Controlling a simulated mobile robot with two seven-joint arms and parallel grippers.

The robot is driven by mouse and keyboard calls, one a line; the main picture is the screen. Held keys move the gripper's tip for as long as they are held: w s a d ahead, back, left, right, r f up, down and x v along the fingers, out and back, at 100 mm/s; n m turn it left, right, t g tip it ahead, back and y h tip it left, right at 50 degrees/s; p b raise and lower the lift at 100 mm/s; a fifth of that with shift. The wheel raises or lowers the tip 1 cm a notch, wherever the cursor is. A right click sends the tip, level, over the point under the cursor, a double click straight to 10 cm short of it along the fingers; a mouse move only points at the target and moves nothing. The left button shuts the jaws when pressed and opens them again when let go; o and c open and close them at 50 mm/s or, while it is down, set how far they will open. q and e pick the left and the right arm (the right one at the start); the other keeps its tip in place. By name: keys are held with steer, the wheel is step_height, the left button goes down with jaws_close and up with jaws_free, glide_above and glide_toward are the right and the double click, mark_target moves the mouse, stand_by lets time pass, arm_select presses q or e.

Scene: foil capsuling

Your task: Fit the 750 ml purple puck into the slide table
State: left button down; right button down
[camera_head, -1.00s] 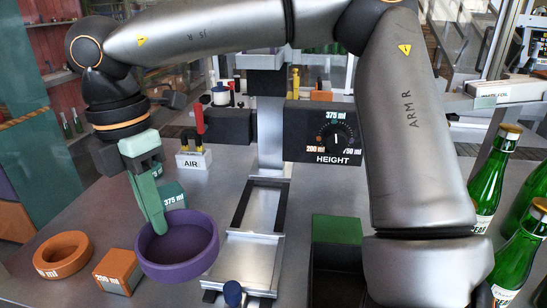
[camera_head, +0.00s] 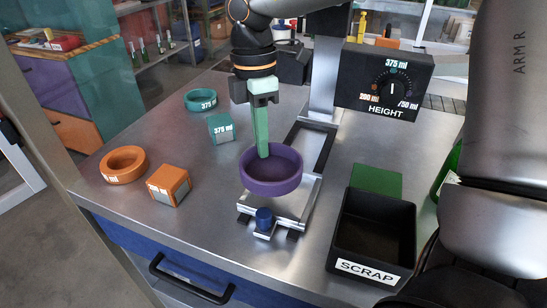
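The purple puck (camera_head: 272,187) is a wide ring-shaped cup at the middle of the head view.
An orange ring (camera_head: 122,178), an orange block (camera_head: 168,198), a teal ring (camera_head: 201,106) and a teal block (camera_head: 221,141) are left of the slide. A black scrap bin (camera_head: 372,267) stands to the right. The height dial box (camera_head: 384,110) is behind.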

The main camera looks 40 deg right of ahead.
mark_target(273, 162)
steer(key=d+f, duration=0.1)
steer(key=f, duration=0.1)
steer(key=d+f, duration=0.2)
steer(key=shift+w+d, duration=0.1)
steer(key=shift+w, duration=0.3)
steer(key=f, duration=0.2)
steer(key=shift+d+f, duration=0.2)
steer(key=shift+f, duration=0.55)
steer(key=shift+f, duration=0.2)
steer(key=c, duration=1.3)
jaws_free()
steer(key=shift+c, duration=0.2)
steer(key=shift+r, duration=0.1)
step_height(273, 162, up, 12)
steer(key=w, duration=0.1)
steer(key=shift+w+d+p, duration=0.15)
steer(key=shift+p, duration=0.15)
